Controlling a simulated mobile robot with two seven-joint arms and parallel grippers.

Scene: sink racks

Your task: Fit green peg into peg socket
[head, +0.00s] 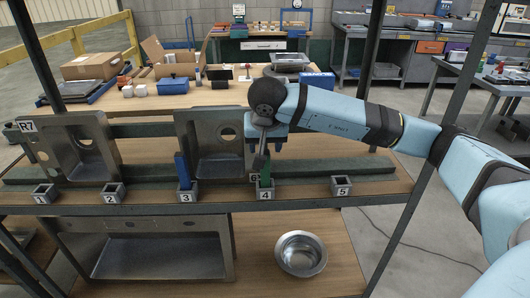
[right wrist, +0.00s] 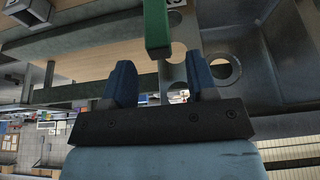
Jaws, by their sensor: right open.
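The green peg (head: 265,177) stands about upright at the grey socket marked 4 (head: 265,195) on the front of the shelf; its lower end appears to be inside. In the right wrist view the green peg (right wrist: 157,25) lies beyond the fingertips, in line with the gap between them. My right gripper (head: 262,155) reaches down from above, just over the green peg. Its two blue fingers are apart with nothing between them, as the right wrist view (right wrist: 161,75) also shows. My left gripper is in neither view.
Sockets 1 (head: 43,198), 2 (head: 113,196) and 5 (head: 341,189) look empty. Metal sinks (head: 214,140) stand behind the row. A steel bowl (head: 301,254) sits on the lower shelf.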

